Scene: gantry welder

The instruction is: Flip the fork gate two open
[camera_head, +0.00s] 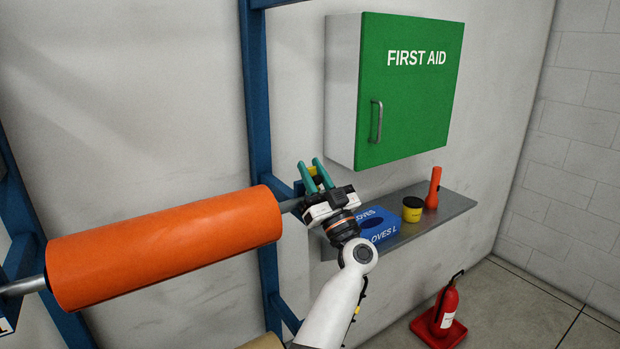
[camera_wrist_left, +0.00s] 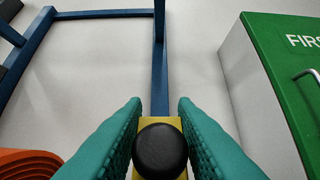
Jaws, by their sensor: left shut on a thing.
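My left gripper (camera_head: 315,175), with teal fingers, is at the blue upright, by the right end of the orange roll's shaft. In the left wrist view my left gripper (camera_wrist_left: 160,108) has a finger on each side of a yellow piece with a round black knob, which I take to be the fork gate (camera_wrist_left: 174,126). The gripper is shut on it. In the head view only a bit of the yellow gate (camera_head: 313,171) shows between the fingers. The fingers and wrist hide most of it, so I cannot tell its angle. My right gripper is not in view.
An orange roll (camera_head: 165,248) on a grey shaft hangs from the blue rack (camera_head: 257,100), left of my gripper. A green first aid cabinet (camera_head: 408,100) is on the wall above right. A grey shelf (camera_head: 450,207) holds a blue glove box (camera_head: 379,224), a yellow tub and an orange torch.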

